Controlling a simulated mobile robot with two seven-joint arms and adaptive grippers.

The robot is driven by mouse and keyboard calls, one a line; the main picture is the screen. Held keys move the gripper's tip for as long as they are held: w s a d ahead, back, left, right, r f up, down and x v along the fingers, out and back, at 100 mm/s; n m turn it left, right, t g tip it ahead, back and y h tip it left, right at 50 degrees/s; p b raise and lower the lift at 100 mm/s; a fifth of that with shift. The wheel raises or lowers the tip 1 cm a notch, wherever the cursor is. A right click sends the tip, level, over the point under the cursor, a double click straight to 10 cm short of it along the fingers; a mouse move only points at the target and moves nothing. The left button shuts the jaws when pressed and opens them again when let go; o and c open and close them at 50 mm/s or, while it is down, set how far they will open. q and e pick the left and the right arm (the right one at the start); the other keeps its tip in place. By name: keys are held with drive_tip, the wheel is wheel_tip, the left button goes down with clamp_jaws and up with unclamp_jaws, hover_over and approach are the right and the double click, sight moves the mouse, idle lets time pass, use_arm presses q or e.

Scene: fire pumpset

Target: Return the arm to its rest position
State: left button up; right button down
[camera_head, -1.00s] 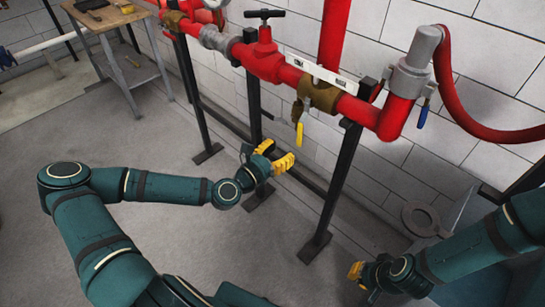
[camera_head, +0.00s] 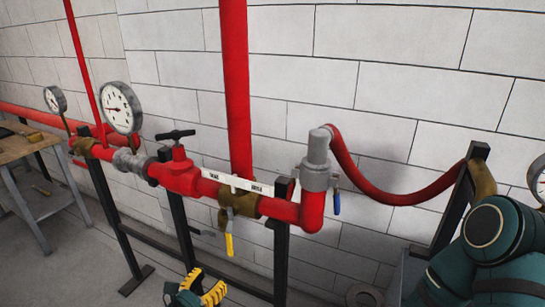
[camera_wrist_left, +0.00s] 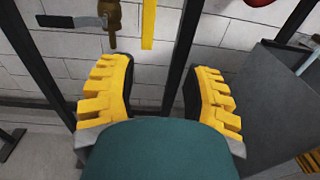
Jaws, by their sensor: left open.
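My left gripper (camera_head: 197,290) shows at the bottom edge of the head view, below the red pipe run, with its yellow fingers apart. In the left wrist view the same gripper (camera_wrist_left: 160,95) is open, with nothing between its two yellow fingers. It is apart from the yellow valve handle (camera_head: 229,244), which hangs from the brass valve (camera_head: 238,201) above it. The handle also shows in the wrist view (camera_wrist_left: 148,22) beyond the fingertips. A teal arm link of mine fills the lower right of the head view.
A red pipe (camera_head: 180,176) on black stands runs along the white block wall. Two gauges, the larger one (camera_head: 121,107) nearer, stand on it at the left. A red hose (camera_head: 400,195) loops right. A workbench (camera_head: 25,150) is at the left edge. Grey floor (camera_head: 85,250) is clear at lower left.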

use_arm(q)
drive_tip(key=s+d+f+m+g+h, duration=0.1)
drive_tip(key=s+d+f+m+g, duration=0.2)
drive_tip(key=d+f+m+g, duration=0.25)
drive_tip(key=s+d+f+m+g+h, duration=0.25)
drive_tip(key=s+d+f+m, duration=0.2)
drive_tip(key=d+m, duration=0.3)
drive_tip(key=s+a+f+m+g+y, duration=0.2)
drive_tip(key=s+f+m+g+y, duration=0.4)
drive_tip(key=m, duration=1)
drive_tip(key=shift+s+a+m+g, duration=0.15)
drive_tip(key=shift+s+m+g, duration=0.2)
drive_tip(key=shift+s, duration=0.2)
